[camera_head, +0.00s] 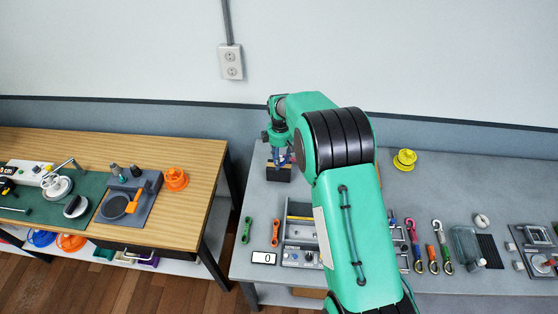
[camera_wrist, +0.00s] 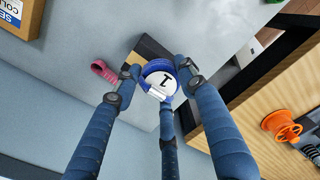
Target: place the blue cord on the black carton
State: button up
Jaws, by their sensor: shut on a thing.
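My gripper (camera_wrist: 162,88) has several blue fingers closed around the blue cord (camera_wrist: 157,66), a small coil with a white face marked 1. The black carton (camera_wrist: 152,48) shows just behind the cord in the wrist view, partly covered by it. In the head view, my gripper (camera_head: 281,156) is right over the black carton (camera_head: 278,175), near the table's back left. The cord is mostly hidden there by my fingers. I cannot tell whether the cord touches the carton's top.
A pink thing (camera_wrist: 103,71) lies near the carton in the wrist view. A yellow spool (camera_head: 404,159) stands at the back right of my arm. A grey tray (camera_head: 300,236), green and orange tools, and clips lie farther forward. A wooden bench (camera_head: 175,148) stands left, across a gap.

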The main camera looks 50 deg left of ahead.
jog(key=shift+w+a, duration=0.3)
jog(key=shift+a, duration=0.2)
jog(key=shift+w+a, duration=0.3)
jog(key=shift+a, duration=0.2)
jog(key=shift+f, duration=0.2)
jog(key=shift+f+p, duration=0.4)
jog(key=shift+f, duration=1.25)
jog(key=shift+f, duration=0.15)
jog(key=o, duration=1.2)
jog(key=shift+c, duration=0.2)
jog(key=shift+r+b, duration=0.65)
jog(key=shift+r, duration=5.55)
